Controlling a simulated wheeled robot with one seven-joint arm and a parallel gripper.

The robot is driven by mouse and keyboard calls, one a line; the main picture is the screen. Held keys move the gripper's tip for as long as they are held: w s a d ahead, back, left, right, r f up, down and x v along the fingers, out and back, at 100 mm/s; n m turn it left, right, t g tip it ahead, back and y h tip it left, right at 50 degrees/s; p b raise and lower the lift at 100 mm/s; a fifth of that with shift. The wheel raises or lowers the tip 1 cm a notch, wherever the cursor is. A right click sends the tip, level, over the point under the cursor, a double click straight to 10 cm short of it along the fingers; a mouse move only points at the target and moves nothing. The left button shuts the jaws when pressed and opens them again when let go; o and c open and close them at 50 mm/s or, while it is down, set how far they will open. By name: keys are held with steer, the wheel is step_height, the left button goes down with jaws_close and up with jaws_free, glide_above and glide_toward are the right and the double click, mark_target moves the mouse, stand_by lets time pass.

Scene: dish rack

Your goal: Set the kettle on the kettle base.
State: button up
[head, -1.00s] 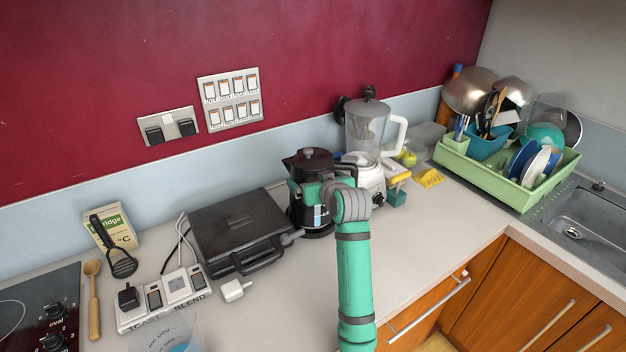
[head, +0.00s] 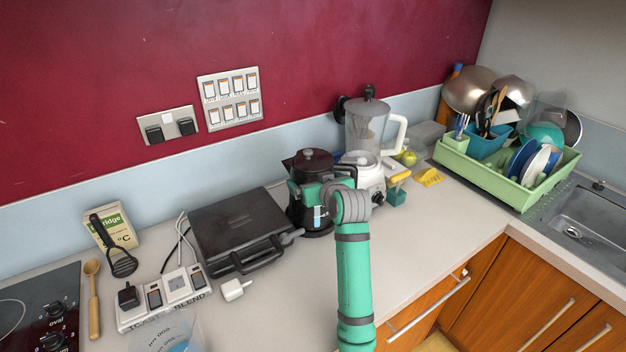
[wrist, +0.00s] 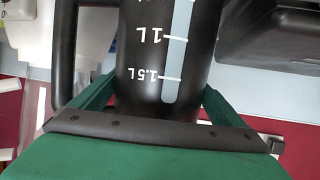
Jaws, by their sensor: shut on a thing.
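The black kettle (head: 311,160) stands upright at the back of the counter, between the black grill and the blender. A water gauge strip shows on its body. My green gripper (head: 325,186) is shut around the kettle body from the front. In the wrist view the kettle (wrist: 150,60) appears upside down between the two fingers of my gripper (wrist: 158,100), with its dark handle at the left. A dark edge low under the kettle may be the kettle base; my gripper and the kettle hide most of that spot, and I cannot tell whether they touch.
The black grill (head: 240,228) is close on the left. The green dish rack (head: 510,178) is farther right. Counter front right of my arm is clear.

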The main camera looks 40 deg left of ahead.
steer(key=shift+f, duration=0.1)
steer(key=o, duration=1.7)
steer(key=shift+o, duration=0.2)
steer(key=v, duration=1.1)
steer(key=shift+f, duration=0.2)
steer(key=shift+s, duration=0.1)
